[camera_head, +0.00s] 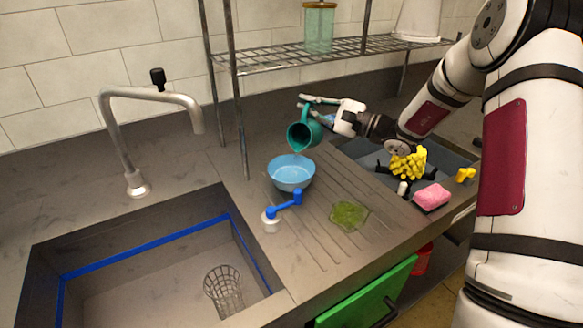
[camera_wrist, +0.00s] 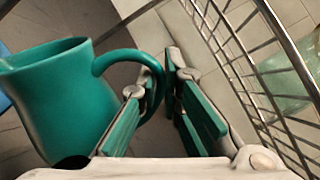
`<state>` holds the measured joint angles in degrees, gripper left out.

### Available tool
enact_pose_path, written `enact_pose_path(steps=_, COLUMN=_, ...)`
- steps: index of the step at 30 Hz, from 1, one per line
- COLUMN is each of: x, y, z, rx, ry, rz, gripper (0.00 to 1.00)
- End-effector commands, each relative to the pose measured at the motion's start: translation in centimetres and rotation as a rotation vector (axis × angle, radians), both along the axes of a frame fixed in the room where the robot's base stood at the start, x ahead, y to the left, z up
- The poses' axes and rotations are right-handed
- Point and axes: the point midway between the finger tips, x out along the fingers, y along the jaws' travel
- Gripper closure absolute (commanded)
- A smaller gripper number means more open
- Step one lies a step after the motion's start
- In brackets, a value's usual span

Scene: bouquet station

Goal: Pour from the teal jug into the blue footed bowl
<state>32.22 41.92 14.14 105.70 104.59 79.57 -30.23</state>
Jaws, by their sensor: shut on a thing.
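The teal jug (camera_head: 303,133) is held in the air above the blue footed bowl (camera_head: 291,173), tilted with its mouth toward the bowl. A thin pale streak shows below its lip in the head view. The bowl stands on the ribbed drainboard; its foot is hidden from this angle. My gripper (camera_head: 325,108) is shut on the jug's handle. In the wrist view the jug (camera_wrist: 62,98) fills the left side, and its handle passes between the fingers of my gripper (camera_wrist: 158,100). The bowl's contents cannot be made out.
A green patch (camera_head: 348,214) lies on the drainboard. A wire shelf (camera_head: 300,54) rises behind, close to my gripper. A grey tray (camera_head: 445,160), yellow flowers (camera_head: 408,164) and pink sponge (camera_head: 431,196) are right.

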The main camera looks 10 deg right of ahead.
Motion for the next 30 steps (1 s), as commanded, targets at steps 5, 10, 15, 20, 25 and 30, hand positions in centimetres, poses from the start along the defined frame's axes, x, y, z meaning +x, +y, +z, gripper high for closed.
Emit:
enact_pose_path(steps=5, x=-0.07, y=0.07, z=0.07, rx=-0.006, ry=-0.011, rz=0.0, gripper=1.0)
enact_pose_path(steps=10, x=-0.14, y=0.13, z=0.06, rx=-0.013, ry=-0.019, rz=0.0, gripper=1.0)
enact_pose_path(steps=15, x=-0.22, y=0.19, z=0.04, rx=-0.019, ry=-0.028, rz=0.001, gripper=1.0)
enact_pose_path(steps=20, x=-0.3, y=0.24, z=0.02, rx=-0.025, ry=-0.036, rz=0.0, gripper=1.0)
enact_pose_path(steps=25, x=-0.37, y=0.3, z=0.0, rx=-0.031, ry=-0.044, rz=0.0, gripper=1.0)
enact_pose_path(steps=30, x=-0.45, y=0.35, z=-0.02, rx=-0.037, ry=-0.052, rz=0.0, gripper=1.0)
